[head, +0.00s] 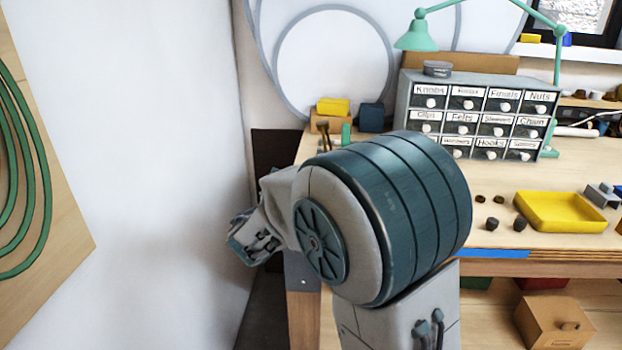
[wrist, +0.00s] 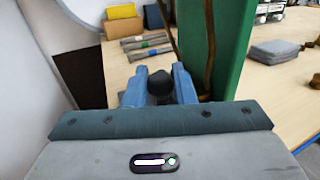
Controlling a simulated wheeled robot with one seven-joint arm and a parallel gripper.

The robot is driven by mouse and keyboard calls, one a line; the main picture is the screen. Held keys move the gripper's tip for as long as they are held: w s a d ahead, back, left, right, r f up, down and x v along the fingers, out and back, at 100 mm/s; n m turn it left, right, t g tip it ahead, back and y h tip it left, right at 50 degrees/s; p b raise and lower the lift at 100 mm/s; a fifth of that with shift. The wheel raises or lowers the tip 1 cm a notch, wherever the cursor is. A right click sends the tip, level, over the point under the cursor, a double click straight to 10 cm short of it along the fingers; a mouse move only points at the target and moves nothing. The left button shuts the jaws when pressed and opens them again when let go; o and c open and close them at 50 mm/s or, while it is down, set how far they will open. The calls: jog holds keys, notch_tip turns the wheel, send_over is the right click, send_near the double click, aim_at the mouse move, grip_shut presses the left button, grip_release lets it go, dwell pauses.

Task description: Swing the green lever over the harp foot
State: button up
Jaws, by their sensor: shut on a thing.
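In the wrist view, my gripper (wrist: 160,76) has its two blue fingers shut on a dark rounded knob (wrist: 160,88). Whether this knob belongs to the green lever cannot be told, as what lies below it is hidden by my gripper's body. A tall green upright piece (wrist: 232,45) stands just right of the fingers. Brown curved rods (wrist: 210,40) rise beside and in front of it. The harp foot is not clearly seen. In the head view, my arm hides the work spot and the fingers; a small green piece (head: 346,133) shows behind the arm.
A labelled drawer cabinet (head: 475,113) and a green lamp (head: 417,36) stand at the back of the bench. A yellow tray (head: 560,211) sits at the right. In the wrist view, yellow and tan blocks (wrist: 123,22) lie beyond the fingers; the white wall is close on the left.

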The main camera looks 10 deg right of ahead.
jog(key=m+g+h+p, duration=0.1)
jog(key=w+a+m+g+h+p, duration=0.1)
jog(key=g+h, duration=0.1)
jog(key=shift+r+m, duration=0.2)
jog(key=shift+m, duration=0.2)
jog(key=m+g+h+p, duration=0.1)
jog(key=w+m+g+h+p, duration=0.1)
jog(key=g+p, duration=0.1)
jog(key=m+g+p, duration=0.1)
jog(key=g, duration=0.1)
jog(key=shift+w+a+m+h+p, duration=0.15)
jog(key=shift+a+m+h+p, duration=0.15)
jog(key=shift+h+p, duration=0.1)
jog(key=m+g+p, duration=0.1)
jog(key=g, duration=0.1)
jog(key=w+m+g+p, duration=0.1)
jog(key=m+g+p, duration=0.1)
jog(key=g, duration=0.1)
jog(key=shift+w+a+m+g+h+p, duration=0.1)
jog(key=shift+w+m+g+h+p, duration=0.2)
jog(key=shift+h+p, duration=0.1)
jog(key=shift+w+f+m+g+y+p, duration=0.15)
jog(key=shift+w+m+g+p, duration=0.15)
jog(key=shift+m+g+p, duration=0.7)
jog(key=shift+w+m+g+y+p, duration=0.25)
jog(key=shift+m+g, duration=0.35)
jog(key=shift+g, duration=0.9)
jog(key=o, duration=0.7)
jog(key=shift+d, duration=0.2)
jog(key=shift+c, duration=0.2)
